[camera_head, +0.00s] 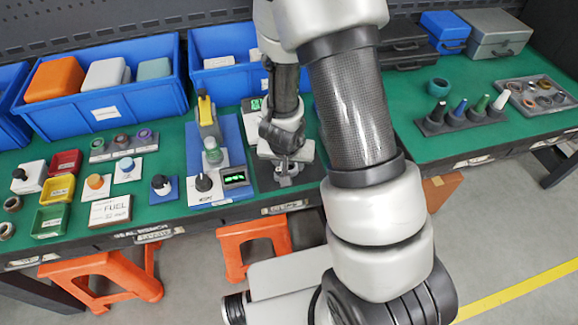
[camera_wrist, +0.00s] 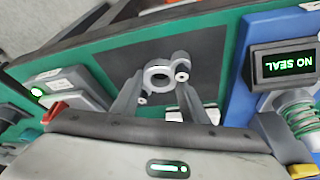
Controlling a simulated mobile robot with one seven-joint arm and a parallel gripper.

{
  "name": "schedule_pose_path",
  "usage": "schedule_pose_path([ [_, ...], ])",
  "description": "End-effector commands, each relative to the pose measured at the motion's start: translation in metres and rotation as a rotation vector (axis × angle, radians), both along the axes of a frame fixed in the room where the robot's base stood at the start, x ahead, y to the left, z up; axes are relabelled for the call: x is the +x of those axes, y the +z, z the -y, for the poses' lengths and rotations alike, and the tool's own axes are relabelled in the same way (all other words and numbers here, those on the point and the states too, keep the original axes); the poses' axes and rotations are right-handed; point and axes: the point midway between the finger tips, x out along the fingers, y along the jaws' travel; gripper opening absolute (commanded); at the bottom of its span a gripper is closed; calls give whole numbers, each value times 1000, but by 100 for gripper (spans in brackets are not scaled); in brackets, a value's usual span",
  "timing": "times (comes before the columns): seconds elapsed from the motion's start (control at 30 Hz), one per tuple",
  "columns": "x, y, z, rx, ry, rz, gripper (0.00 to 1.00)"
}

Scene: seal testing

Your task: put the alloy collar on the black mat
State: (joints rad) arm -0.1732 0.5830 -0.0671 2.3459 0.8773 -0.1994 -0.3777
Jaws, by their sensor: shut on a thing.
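The alloy collar (camera_wrist: 159,66) is a light grey ring with small lugs, seen in the wrist view at the tips of my fingers. My gripper (camera_wrist: 161,86) is shut on it. The black mat (camera_wrist: 207,45) is a dark square on the green bench, directly behind the collar in that view. In the head view my gripper (camera_head: 284,168) points down over the black mat (camera_head: 262,180), and the collar is small and partly hidden there. I cannot tell whether the collar touches the mat or hangs just above it.
A blue test station (camera_head: 230,152) with a small display stands left of the mat; its screen (camera_wrist: 284,62) reads NO SEAL. A grey device with a green display (camera_wrist: 38,92) stands on the mat's other side in the wrist view. Blue bins (camera_head: 105,112) line the back.

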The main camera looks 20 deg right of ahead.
Motion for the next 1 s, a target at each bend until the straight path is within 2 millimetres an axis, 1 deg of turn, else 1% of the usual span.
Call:
schedule_pose_path([
  [0.17, 1, 2, 0, 0, 0, 2, 19],
  [0.3, 1, -3, 0, 0, 0, 2, 19],
  [0.33, 0, -3, 0, 0, 0, 1, 42],
  [0.43, 0, -2, 0, 0, 0, 1, 59],
  [0.67, 0, -1, 0, 0, 0, 1, 59],
  [0.77, 0, 2, 0, 0, 0, 1, 59],
  [0.87, -2, 11, -1, -1, 2, 2, 59],
  [1.0, -11, 38, -6, 0, 4, 2, 59],
])
